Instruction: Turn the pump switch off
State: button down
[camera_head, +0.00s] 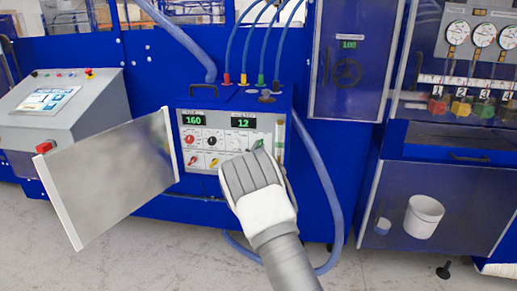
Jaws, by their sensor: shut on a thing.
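The pump switch is not clearly seen; it may be among the small knobs and switches on the control panel (207,150), whose lower right part is hidden by my gripper. The panel is on the front of a blue box and has two green displays, reading 160 and about 12. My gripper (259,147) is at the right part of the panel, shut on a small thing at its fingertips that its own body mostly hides. I cannot tell which knob or switch it is.
An open grey door (112,178) stands out left of the panel. A sloped console (60,105) with a screen is further left. Blue hoses (320,165) loop right of the box. A cabinet with a white bucket (423,217) is at right. The floor in front is clear.

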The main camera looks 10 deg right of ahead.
jog(key=n+b, duration=0.1)
jog(key=n, duration=0.4)
jog(key=shift+n, duration=0.3)
jog(key=n, duration=0.5)
jog(key=shift+n, duration=0.4)
jog(key=c, duration=0.9)
grip_release()
jog(key=shift+o, duration=0.2)
jog(key=v, duration=1.7)
jog(key=shift+s, duration=0.2)
jog(key=shift+r, duration=0.1)
